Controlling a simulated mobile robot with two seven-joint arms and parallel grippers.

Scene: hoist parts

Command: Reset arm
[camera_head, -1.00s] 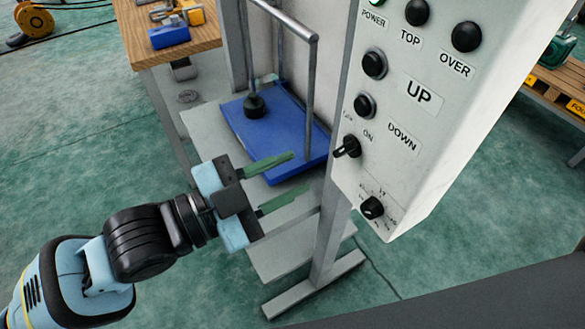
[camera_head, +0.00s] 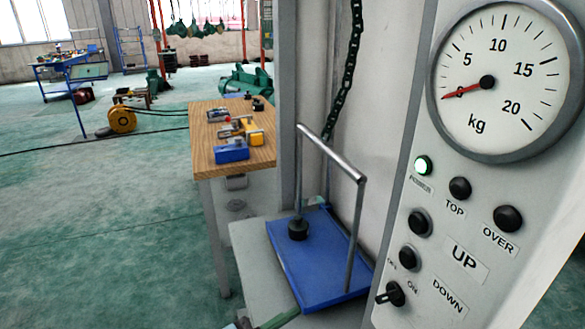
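The hoist control panel (camera_head: 460,232) stands at the right. It carries a dial gauge (camera_head: 520,75) marked in kg, with its red needle near 0. The UP button (camera_head: 419,222), DOWN button (camera_head: 408,256) and black rotary switch (camera_head: 391,294) are below. A blue platform (camera_head: 305,262) with a grey bar frame bears a small black weight (camera_head: 298,229). Only a green finger of my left gripper (camera_head: 276,319) shows at the bottom edge, below the platform. My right gripper is out of view.
A wooden table (camera_head: 233,134) behind the platform bears blue (camera_head: 232,151) and yellow parts. A dark chain (camera_head: 345,85) hangs beside the hoist column (camera_head: 288,105). The green floor at the left is largely clear.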

